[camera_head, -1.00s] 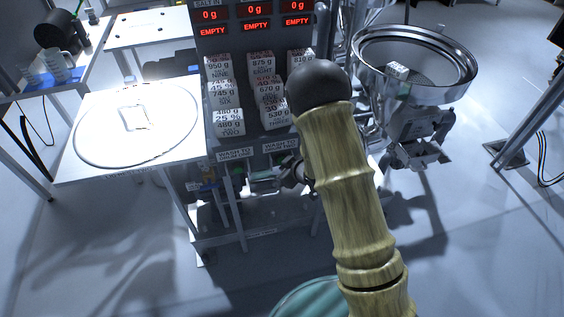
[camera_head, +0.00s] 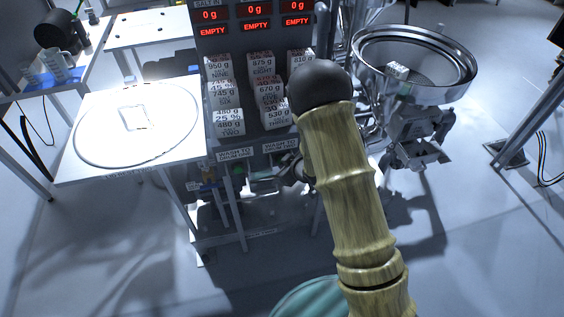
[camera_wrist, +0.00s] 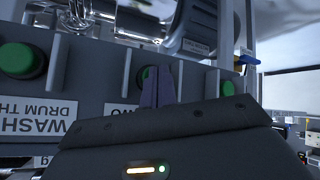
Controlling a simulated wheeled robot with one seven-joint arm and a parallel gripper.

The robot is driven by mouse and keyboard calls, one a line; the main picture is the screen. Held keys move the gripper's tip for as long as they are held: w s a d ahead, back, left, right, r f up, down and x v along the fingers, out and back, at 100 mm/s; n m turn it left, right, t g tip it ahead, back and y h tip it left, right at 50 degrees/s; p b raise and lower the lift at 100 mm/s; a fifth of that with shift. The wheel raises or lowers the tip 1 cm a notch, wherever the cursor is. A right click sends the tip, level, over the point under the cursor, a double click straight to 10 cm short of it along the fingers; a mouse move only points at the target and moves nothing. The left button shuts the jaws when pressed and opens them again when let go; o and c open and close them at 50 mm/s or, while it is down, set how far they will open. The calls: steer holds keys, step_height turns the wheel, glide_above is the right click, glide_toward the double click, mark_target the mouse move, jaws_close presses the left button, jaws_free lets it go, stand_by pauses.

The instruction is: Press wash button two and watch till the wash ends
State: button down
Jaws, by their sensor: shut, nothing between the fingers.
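In the wrist view, a green button (camera_wrist: 145,73) sits on a grey panel above a label ending in "WO". It is partly hidden behind my fingers. My gripper (camera_wrist: 158,86) is shut and empty, its dark fingertips overlapping this button; whether they touch it I cannot tell. Another green button (camera_wrist: 18,60) is to the left, by a label reading "WASH" and "DRUM TH". A third green button (camera_wrist: 228,88) is to the right. In the head view, wash labels (camera_head: 236,154) run along the panel's lower edge, and my arm hides much of that area.
Displays (camera_head: 254,10) on the rack read 0 g and EMPTY. Labelled white blocks (camera_head: 226,122) fill the rack below. A metal hopper bowl (camera_head: 440,90) stands to the right, and a white table (camera_head: 75,170) to the left.

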steer(key=shift+w, duration=0.15)
steer(key=shift+s, duration=0.2)
stand_by(0.3)
steer(key=shift+s+d, duration=0.2)
steer(key=shift+s, duration=0.4)
steer(key=s+b, duration=0.1)
steer(key=s, duration=0.1)
steer(key=s+d, duration=0.1)
steer(key=s, duration=0.1)
steer(key=shift+s+d+b, duration=0.15)
steer(key=shift+s+b, duration=0.25)
stand_by(0.6)
